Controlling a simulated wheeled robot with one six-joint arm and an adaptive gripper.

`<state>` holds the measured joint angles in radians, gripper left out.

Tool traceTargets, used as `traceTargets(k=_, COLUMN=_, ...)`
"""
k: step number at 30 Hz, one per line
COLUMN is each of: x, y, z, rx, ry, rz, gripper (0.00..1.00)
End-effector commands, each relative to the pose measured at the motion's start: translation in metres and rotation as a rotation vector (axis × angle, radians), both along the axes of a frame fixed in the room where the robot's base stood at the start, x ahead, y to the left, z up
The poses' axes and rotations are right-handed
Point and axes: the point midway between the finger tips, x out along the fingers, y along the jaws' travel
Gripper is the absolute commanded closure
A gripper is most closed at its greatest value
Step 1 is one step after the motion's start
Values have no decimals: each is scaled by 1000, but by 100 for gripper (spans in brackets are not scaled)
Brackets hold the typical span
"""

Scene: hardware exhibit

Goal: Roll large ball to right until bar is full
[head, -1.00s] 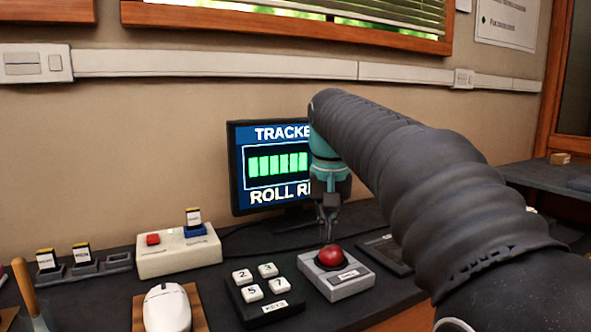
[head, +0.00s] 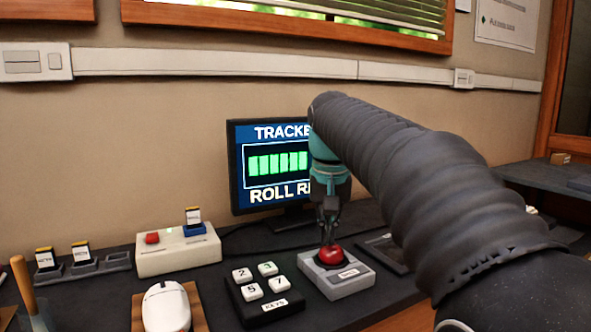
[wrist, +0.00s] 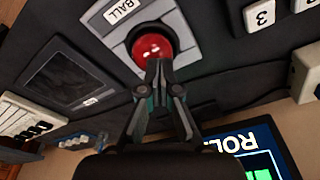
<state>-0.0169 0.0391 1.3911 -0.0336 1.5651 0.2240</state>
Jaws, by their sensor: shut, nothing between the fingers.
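The large red ball (head: 331,254) sits in a light grey base (head: 347,283) on the dark desk. It also shows in the wrist view (wrist: 153,50), beside a label reading BALL. My gripper (head: 329,240) is shut and empty, pointing down with its fingertips at the top of the ball. In the wrist view the fingertips (wrist: 160,66) overlap the ball's near edge and seem to touch it. The monitor (head: 276,168) shows a bar of several green blocks and the words ROLL R, with its right side hidden by my arm.
A keypad (head: 262,291) with white keys stands just left of the ball base. A white mouse (head: 167,306) and a beige box with a red button (head: 178,250) are further left. A dark flat panel (wrist: 62,78) lies on the ball's other side.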

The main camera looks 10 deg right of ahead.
Motion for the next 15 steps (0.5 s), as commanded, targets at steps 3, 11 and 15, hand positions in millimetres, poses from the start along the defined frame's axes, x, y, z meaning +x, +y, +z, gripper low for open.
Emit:
traceTargets(k=3, x=0, y=0, z=-2, rx=0, ry=0, rz=0, gripper=100)
traceTargets(k=11, x=0, y=0, z=-5, rx=0, ry=0, rz=0, gripper=100)
traceTargets(k=15, x=0, y=0, z=-7, rx=0, ry=0, rz=0, gripper=100)
